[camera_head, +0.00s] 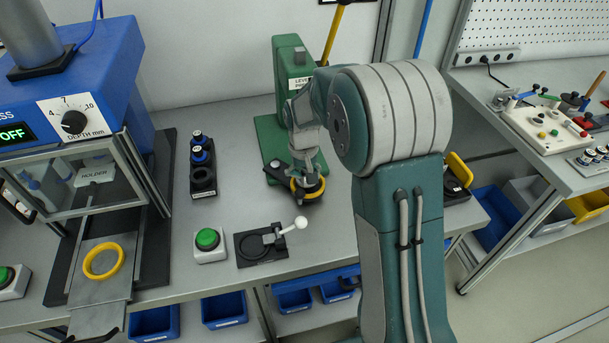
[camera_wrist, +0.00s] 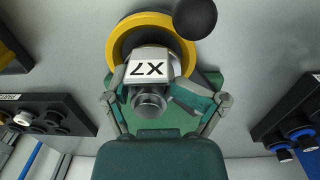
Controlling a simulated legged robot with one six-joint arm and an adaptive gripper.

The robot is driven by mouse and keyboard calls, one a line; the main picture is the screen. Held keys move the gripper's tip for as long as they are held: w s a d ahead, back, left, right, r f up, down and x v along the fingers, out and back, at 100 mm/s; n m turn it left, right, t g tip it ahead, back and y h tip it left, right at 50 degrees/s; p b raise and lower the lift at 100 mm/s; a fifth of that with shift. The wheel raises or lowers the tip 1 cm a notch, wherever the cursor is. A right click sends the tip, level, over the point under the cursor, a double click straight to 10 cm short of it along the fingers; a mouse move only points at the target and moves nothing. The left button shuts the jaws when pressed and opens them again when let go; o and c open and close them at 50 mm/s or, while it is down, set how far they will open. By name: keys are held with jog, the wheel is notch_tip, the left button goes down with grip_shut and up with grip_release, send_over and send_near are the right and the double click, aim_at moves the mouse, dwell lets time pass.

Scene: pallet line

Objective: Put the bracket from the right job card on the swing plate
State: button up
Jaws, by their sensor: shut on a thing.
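My gripper (camera_head: 306,180) is at the foot of the green lever press (camera_head: 291,65). In the wrist view its two fingers (camera_wrist: 165,100) are closed around a grey piece marked X7 (camera_wrist: 150,64), with a round stub towards me; I take it for the bracket. The piece is in front of a yellow ring (camera_wrist: 123,48) on a dark plate, which also shows in the head view (camera_head: 296,190). I take this plate for the swing plate. I cannot tell whether the piece touches it. A black ball knob (camera_wrist: 195,14) is close by. No job card is clearly readable.
A blue press (camera_head: 75,75) with a yellow ring on its slide stands left. A rack with dark plugs (camera_head: 203,165), a green button (camera_head: 208,240) and a white-knobbed clamp (camera_head: 265,245) are on the bench. Another bench (camera_head: 510,125) with parts is at right.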

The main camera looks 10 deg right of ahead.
jog(key=shift+d+f, duration=0.2)
jog(key=shift+f, duration=0.2)
jog(key=shift+f, duration=0.1)
jog(key=shift+a, duration=0.1)
jog(key=o, duration=1.1)
jog(key=shift+o, duration=0.2)
